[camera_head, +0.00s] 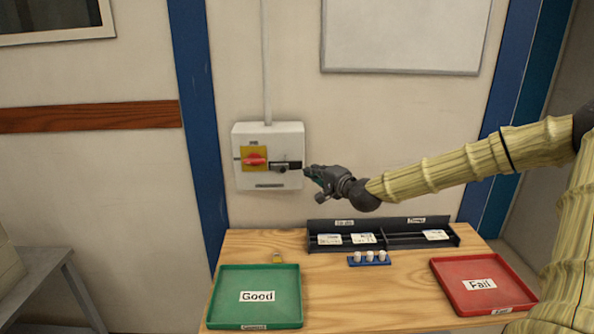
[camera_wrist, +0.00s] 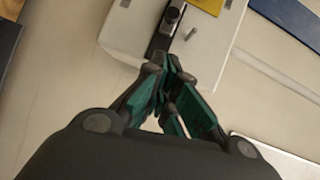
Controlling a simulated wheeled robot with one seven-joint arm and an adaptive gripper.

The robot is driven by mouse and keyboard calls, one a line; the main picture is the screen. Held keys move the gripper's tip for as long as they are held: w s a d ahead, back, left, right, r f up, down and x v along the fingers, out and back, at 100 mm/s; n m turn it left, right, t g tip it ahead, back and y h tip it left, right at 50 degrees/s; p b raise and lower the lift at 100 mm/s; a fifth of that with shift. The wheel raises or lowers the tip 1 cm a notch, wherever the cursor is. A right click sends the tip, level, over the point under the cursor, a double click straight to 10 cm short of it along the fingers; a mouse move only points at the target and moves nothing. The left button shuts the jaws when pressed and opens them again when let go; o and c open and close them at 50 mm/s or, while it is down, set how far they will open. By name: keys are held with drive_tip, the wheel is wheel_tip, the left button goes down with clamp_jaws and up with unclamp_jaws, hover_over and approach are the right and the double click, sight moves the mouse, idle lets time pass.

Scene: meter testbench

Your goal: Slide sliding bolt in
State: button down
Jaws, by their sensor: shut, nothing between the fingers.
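The sliding bolt (camera_head: 283,168) is a dark bar with a small knob on the right half of a white wall box (camera_head: 252,180). A red rotary switch on a yellow plate (camera_head: 254,159) sits just left of it. In the wrist view the bolt (camera_wrist: 168,22) runs up from behind my fingertips, its round knob near the top edge. My gripper (camera_head: 309,172) is shut and empty just right of the box, close to the bolt's right end. In the wrist view my gripper's fingertips (camera_wrist: 163,70) overlap the bolt's near end; I cannot tell whether they touch.
Below is a wooden table with a green Good tray (camera_head: 285,305), a red Fail tray (camera_head: 456,290), a black divided holder (camera_head: 398,242) and a blue rack with white pieces (camera_head: 355,262). A conduit (camera_head: 266,60) rises from the box. The wall around my gripper is clear.

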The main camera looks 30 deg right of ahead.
sight(283, 169)
drive_tip(key=shift+w+a+f+p, duration=0.15)
drive_tip(key=shift+w+a+p, duration=0.3)
drive_tip(key=shift+w, duration=0.4)
drive_tip(key=shift+w+a+f+p, duration=0.1)
drive_tip(key=shift+w+a+p, duration=0.3)
drive_tip(key=shift+w, duration=0.5)
drive_tip(key=shift+w+a+f+p, duration=0.15)
drive_tip(key=shift+w+a+p, duration=0.3)
drive_tip(key=shift+w, duration=0.4)
drive_tip(key=w+a+b, duration=0.1)
drive_tip(key=a+b, duration=0.1)
drive_tip(key=a, duration=0.1)
drive_tip(key=shift+w+f+b, duration=0.15)
drive_tip(key=shift+w+b, duration=0.2)
drive_tip(key=shift+w, duration=0.05)
drive_tip(key=shift+w+a, duration=0.25)
drive_tip(key=shift+a, duration=0.1)
drive_tip(key=shift+d, duration=0.1)
